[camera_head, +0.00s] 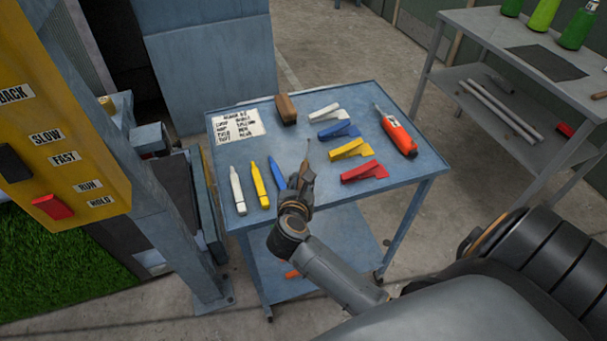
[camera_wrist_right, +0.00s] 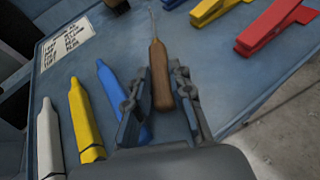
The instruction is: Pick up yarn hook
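The yarn hook has a brown wooden handle (camera_wrist_right: 160,82) and a thin metal shaft pointing away. In the head view its shaft (camera_head: 307,150) shows just beyond my right gripper (camera_head: 300,183), over the blue table. In the right wrist view the handle lies between the two fingers of my right gripper (camera_wrist_right: 158,92). The fingers are apart, one on each side of the handle, with a gap visible on the left side. Whether the handle touches the right finger is unclear. My left gripper is not in view.
The blue table (camera_head: 225,160) also holds white (camera_head: 236,190), yellow (camera_head: 260,186) and blue markers (camera_head: 278,174), several coloured clips (camera_head: 350,150), an orange-handled tool (camera_head: 398,134), a brown block (camera_head: 286,109) and a label sheet (camera_head: 238,124). A yellow control panel (camera_head: 70,100) stands left.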

